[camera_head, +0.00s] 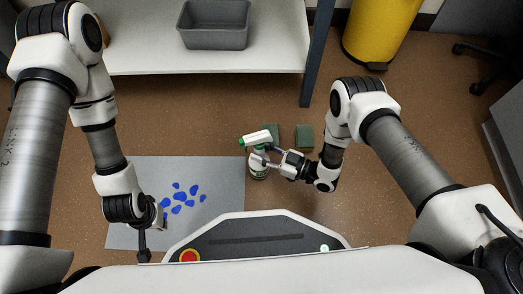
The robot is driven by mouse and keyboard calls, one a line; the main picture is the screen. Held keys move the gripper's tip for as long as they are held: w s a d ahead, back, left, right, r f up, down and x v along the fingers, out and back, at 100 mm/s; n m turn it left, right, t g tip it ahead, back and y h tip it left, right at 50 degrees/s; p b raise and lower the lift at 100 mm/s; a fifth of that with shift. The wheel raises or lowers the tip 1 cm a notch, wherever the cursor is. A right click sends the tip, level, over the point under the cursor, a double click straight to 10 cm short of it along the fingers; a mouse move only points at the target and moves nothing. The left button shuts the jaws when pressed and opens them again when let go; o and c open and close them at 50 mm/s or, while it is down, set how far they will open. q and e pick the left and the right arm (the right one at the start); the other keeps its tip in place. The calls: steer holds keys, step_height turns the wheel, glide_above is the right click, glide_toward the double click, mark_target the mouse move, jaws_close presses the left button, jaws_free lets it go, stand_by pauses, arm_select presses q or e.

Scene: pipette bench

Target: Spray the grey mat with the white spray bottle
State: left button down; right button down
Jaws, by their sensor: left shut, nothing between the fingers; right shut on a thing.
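The grey mat (218,171) lies on the floor at lower left, with several blue patches (183,198) on it. The white spray bottle (258,138), with a green nozzle pointing left, is just right of the mat. My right gripper (262,161) is shut around the bottle below its head. My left gripper (144,254) is shut and empty over the mat's near left part.
Two dark green blocks (305,137) are on the floor behind the bottle, one (273,134) partly hidden. A white table (220,62) with a grey bin (213,38) stands at the back. A yellow bin (376,35) is at back right.

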steer(key=shift+f+b, duration=0.3)
steer(key=shift+f, duration=0.05)
steer(key=c, duration=0.7)
jaws_free()
steer(key=shift+d, duration=0.1)
steer(key=v, duration=1.2)
